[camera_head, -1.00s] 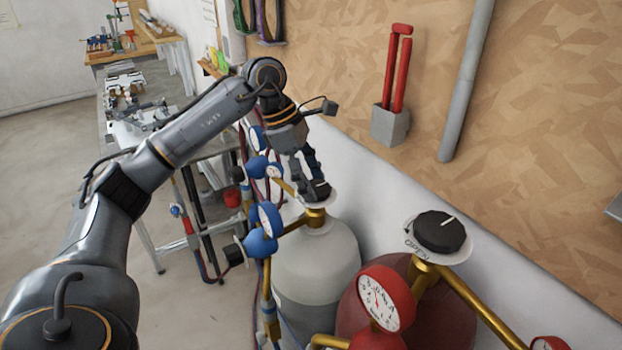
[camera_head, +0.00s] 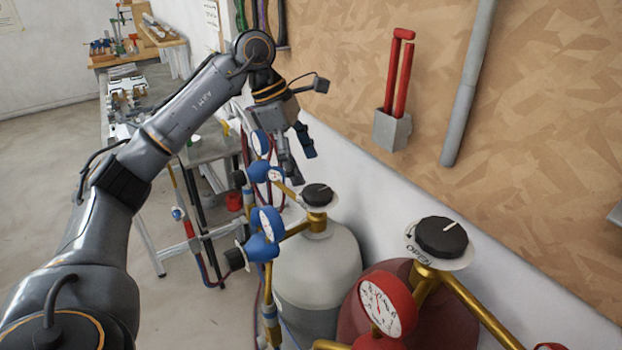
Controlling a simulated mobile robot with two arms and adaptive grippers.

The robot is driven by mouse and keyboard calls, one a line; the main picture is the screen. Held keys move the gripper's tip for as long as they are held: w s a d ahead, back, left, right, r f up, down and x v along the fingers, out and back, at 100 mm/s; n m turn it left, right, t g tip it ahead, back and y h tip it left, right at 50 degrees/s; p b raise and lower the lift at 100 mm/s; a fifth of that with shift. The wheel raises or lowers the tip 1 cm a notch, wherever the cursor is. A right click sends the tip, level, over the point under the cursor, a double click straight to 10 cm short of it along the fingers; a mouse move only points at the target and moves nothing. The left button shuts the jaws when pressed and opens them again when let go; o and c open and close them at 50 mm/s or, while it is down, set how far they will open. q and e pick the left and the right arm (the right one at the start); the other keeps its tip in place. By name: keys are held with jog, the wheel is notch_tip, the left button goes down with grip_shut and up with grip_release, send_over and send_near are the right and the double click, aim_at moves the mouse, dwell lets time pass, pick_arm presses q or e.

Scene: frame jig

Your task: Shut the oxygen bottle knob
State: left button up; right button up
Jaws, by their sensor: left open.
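The oxygen bottle (camera_head: 318,268) is the pale grey cylinder with blue gauges, standing against the wall. Its black knob (camera_head: 318,194) sits on top, over a white disc and a brass valve, with a pale mark on its top. My left gripper (camera_head: 298,168) is above and just behind the knob, slightly to its left. Its fingers point down, spread apart and empty, clear of the knob.
A dark red bottle (camera_head: 405,300) with its own black knob (camera_head: 440,237) and red gauge (camera_head: 387,306) stands close by at the right. Blue gauges (camera_head: 268,225) crowd the left side. A grey holder with red handles (camera_head: 392,128) hangs on the wall.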

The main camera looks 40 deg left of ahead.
pick_arm(q)
jog(key=v, duration=0.6)
jog(key=shift+a+r, duration=0.2)
jog(key=shift+r, duration=0.1)
jog(key=shift+s, duration=0.1)
